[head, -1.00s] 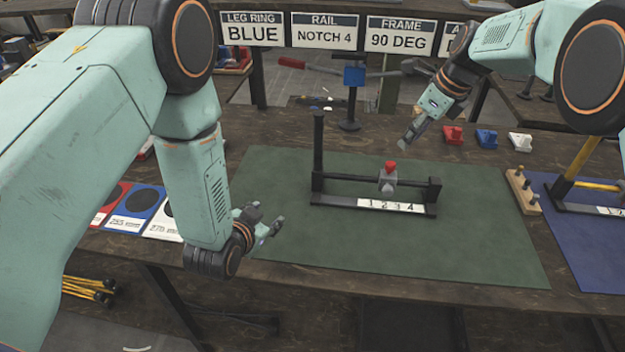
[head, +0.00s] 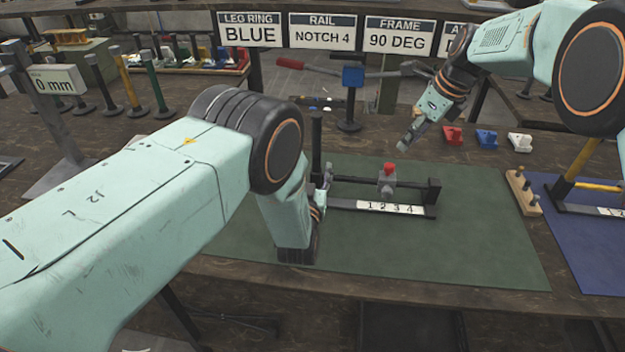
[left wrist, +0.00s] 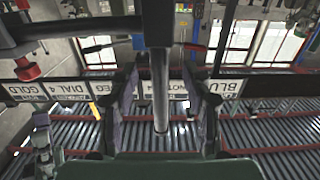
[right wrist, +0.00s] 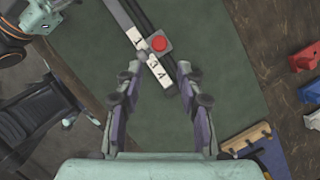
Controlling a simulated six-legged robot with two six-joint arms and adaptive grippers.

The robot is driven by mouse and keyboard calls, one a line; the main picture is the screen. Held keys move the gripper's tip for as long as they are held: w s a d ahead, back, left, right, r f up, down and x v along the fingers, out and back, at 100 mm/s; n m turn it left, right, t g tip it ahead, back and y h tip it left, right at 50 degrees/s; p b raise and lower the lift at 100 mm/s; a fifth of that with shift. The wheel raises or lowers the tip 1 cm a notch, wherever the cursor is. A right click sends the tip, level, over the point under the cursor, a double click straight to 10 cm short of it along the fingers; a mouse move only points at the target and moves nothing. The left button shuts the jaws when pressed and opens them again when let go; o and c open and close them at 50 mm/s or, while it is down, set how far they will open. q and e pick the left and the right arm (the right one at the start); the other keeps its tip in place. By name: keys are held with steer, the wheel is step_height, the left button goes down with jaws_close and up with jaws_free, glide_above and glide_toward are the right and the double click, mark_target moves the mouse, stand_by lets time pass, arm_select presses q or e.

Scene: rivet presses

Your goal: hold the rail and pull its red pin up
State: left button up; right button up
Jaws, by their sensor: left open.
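The black rail (head: 355,180) stands on the green mat, with a tall post (head: 317,140) at its left end. A grey slider block (head: 387,184) sits on its bar, and the red pin (head: 389,168) sticks up from the block. My left gripper (head: 326,185) is at the post, partly hidden by my arm. In the left wrist view the post (left wrist: 160,90) stands between its open fingers (left wrist: 163,95). My right gripper (head: 406,146) is above and behind the rail. In the right wrist view its fingers (right wrist: 157,75) are apart and empty, with the red pin (right wrist: 159,44) beyond them.
A number strip (head: 391,207) marked 1 to 4 lies along the rail's front. A wooden peg block (head: 523,192) and a blue mat (head: 590,245) are to the right. Red, blue and white pieces (head: 487,139) stand behind. The green mat's front (head: 420,260) is clear.

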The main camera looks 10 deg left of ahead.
mark_target(316, 164)
arm_select(q)
steer(key=w, duration=0.2)
steer(key=shift+w+a+r, duration=0.1)
steer(key=shift+w+r, duration=0.05)
steer(key=shift+w, duration=0.8)
steer(key=shift+s, duration=0.1)
steer(key=shift+c, duration=0.2)
steer(key=shift+c, duration=0.7)
steer(key=c, duration=0.6)
jaws_close()
